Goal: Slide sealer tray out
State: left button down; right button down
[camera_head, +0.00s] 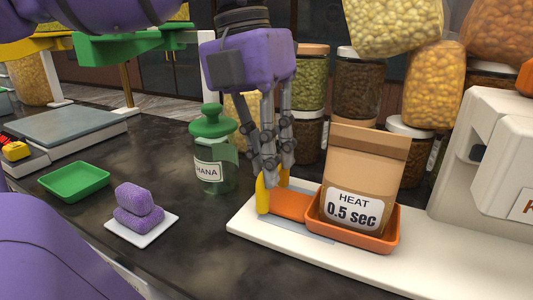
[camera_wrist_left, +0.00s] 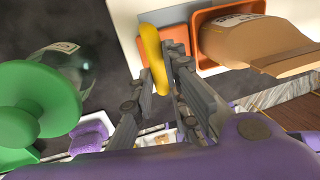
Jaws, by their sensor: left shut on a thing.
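The orange sealer tray (camera_head: 368,243) sits on the white base of the sealer (camera_head: 488,167) at the right. A brown paper bag (camera_head: 364,165) labelled "HEAT 0.5 sec" stands in it. An orange tab (camera_head: 290,204) with a yellow handle (camera_head: 262,195) extends from the tray's left side. My left gripper (camera_head: 270,178) points down and is shut on the yellow handle. In the left wrist view the yellow handle (camera_wrist_left: 153,58) lies at the fingertips, with the tray (camera_wrist_left: 203,30) and bag (camera_wrist_left: 240,42) beyond. My right gripper is not in view.
A green-lidded jar (camera_head: 212,160) stands close left of my left gripper. Purple sweets on a white plate (camera_head: 142,230), a green tray (camera_head: 75,181) and a scale (camera_head: 72,130) are further left. Filled jars (camera_head: 358,85) line the back. Dark counter is clear in front.

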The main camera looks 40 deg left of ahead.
pick_arm(q)
jog(key=shift+s+a, duration=0.1)
jog(key=shift+a, duration=0.3)
jog(key=c, duration=1.7)
grip_release()
jog(key=shift+r, duration=0.1)
jog(key=r, duration=0.4)
jog(key=a+r, duration=0.1)
jog(key=r, duration=0.2)
jog(key=a+r, duration=0.1)
jog(key=r, duration=0.3)
jog(key=shift+s+a+r, duration=0.1)
jog(key=shift+s+r, duration=0.2)
jog(key=shift+r, duration=0.05)
jog(key=shift+f, duration=0.1)
